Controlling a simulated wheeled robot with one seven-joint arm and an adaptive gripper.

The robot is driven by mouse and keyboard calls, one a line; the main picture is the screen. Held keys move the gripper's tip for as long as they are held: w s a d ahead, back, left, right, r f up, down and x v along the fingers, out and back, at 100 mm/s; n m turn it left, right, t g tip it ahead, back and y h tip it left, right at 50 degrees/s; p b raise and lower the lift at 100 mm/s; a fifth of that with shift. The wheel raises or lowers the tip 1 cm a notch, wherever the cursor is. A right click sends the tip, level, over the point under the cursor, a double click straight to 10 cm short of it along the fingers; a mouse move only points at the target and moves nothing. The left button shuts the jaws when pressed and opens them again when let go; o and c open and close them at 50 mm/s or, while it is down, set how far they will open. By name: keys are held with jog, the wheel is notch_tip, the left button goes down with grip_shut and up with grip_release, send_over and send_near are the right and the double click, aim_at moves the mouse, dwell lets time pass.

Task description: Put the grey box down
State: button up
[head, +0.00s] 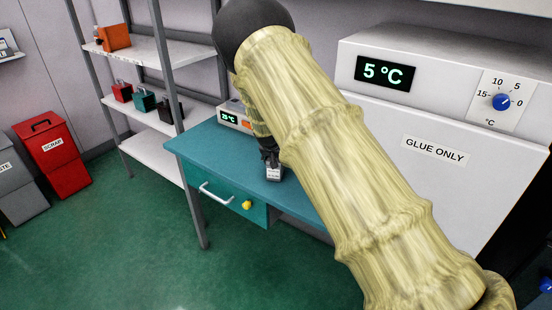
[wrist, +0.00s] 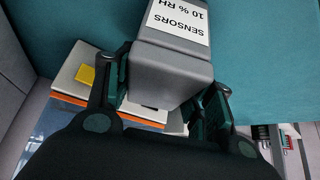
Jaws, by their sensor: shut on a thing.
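The grey box (wrist: 165,72) is held between the two fingers of my gripper (wrist: 167,95) in the wrist view. Its white label reads "SENSORS 10 % RH" upside down. In the head view the box (head: 274,174) shows small under my gripper (head: 269,157), over the teal tabletop (head: 202,143). I cannot tell whether the box touches the tabletop. My arm hides the tabletop's right part in the head view.
A device reading 25 °C (head: 229,118) stands at the table's back. A drawer with a white handle (head: 216,194) is in the table's front. A white "GLUE ONLY" cabinet (head: 430,175) stands right. Shelves (head: 150,52) stand behind left, and a red scrap bin (head: 58,165) farther left.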

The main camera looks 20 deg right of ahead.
jog(key=o, duration=1.1)
jog(key=shift+f, duration=0.1)
jog(key=shift+r, duration=0.2)
jog(key=shift+b+v, duration=1.55)
jog(key=shift+v, duration=4.4)
